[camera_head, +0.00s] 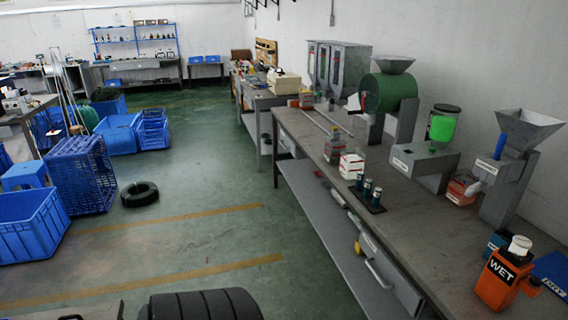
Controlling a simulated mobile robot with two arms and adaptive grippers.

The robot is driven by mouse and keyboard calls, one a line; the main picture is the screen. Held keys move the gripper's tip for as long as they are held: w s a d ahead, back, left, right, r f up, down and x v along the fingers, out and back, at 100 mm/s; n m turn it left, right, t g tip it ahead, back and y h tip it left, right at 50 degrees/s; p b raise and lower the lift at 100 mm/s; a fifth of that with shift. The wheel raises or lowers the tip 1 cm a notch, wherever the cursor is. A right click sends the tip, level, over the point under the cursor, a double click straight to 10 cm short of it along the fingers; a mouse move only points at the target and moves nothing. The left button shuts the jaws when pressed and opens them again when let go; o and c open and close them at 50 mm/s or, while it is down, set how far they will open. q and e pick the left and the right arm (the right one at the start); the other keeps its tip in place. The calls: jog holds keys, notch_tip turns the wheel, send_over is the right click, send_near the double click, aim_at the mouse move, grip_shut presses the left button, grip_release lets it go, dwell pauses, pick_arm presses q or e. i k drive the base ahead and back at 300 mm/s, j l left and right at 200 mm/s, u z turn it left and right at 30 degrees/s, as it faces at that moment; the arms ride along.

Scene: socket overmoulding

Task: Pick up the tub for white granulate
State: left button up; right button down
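No tub can be clearly read as the one for white granulate. A small orange tub with a white label (461,191) sits on the bench below the metal hopper machine (510,160). A white and red container (351,165) stands farther back near the bench's left edge. Another orange-red tub (306,99) stands at the far end. An orange container marked WET (496,283), with a white round top, is at the near right. Neither of my grippers can be made out in this view.
The long grey bench (400,215) runs along the right wall. Blue crates (28,225) stand left.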

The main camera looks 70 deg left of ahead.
aim_at(353, 160)
jog(key=u, duration=1.65)
